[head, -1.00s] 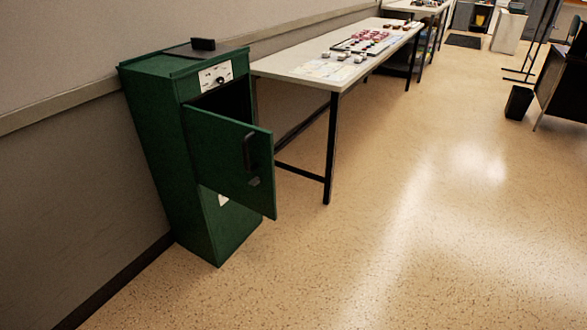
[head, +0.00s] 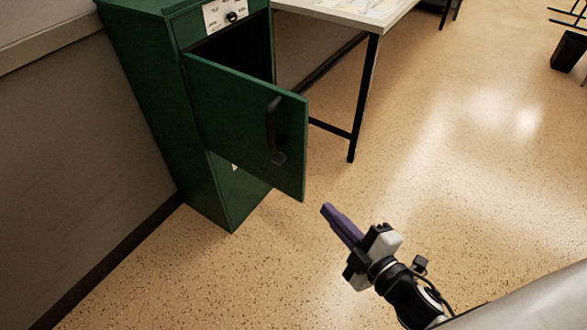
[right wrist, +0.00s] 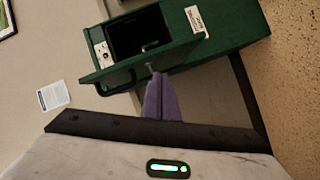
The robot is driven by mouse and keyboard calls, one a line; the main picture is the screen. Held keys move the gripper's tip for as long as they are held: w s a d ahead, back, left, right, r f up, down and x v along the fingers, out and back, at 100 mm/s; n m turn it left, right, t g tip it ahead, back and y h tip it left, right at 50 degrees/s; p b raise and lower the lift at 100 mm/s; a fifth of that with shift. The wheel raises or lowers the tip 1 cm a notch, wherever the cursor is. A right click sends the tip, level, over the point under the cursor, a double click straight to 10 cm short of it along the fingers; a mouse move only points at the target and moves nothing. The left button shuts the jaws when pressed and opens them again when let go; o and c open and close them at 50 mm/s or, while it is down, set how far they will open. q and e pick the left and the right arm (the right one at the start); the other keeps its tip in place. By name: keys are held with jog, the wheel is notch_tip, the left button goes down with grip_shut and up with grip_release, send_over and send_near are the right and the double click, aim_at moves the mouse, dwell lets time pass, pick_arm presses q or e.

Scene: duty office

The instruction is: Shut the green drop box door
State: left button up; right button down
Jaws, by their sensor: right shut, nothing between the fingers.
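The green drop box (head: 140,75) stands against the wall at the left in the head view. Its door (head: 240,120) is swung partly open, hinged on its left side, with a dark opening behind it. A black handle (head: 271,122) is on the door's outer face near its free edge. My right gripper (head: 325,208) is shut and empty, to the right of and below the door's free edge in the head view, apart from it in the picture. In the right wrist view, the purple fingers (right wrist: 161,90) overlap the box (right wrist: 225,35) and the door (right wrist: 130,72). My left gripper is not in view.
A white-topped table (head: 350,12) with black legs stands just right of the box. A dark bin (head: 568,50) is at the far right. The speckled floor (head: 450,150) between is open. A paper notice (right wrist: 53,95) is on the wall.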

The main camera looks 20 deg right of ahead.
aim_at(301, 166)
jog(key=w+a+r+n+y, duration=0.1)
jog(key=w+n, duration=0.1)
jog(key=w, duration=0.2)
jog(key=w+a+r+n+y, duration=0.1)
jog(key=w+n, duration=0.2)
jog(key=w, duration=0.1)
jog(key=w+a+r+n+y, duration=0.1)
jog(key=w+n, duration=0.1)
jog(key=w, duration=0.2)
jog(key=shift+w+a+t, duration=0.15)
jog(key=shift+a+t, duration=0.1)
jog(key=shift+t, duration=0.05)
jog(key=shift+w+d, duration=0.3)
jog(key=shift+d, duration=0.15)
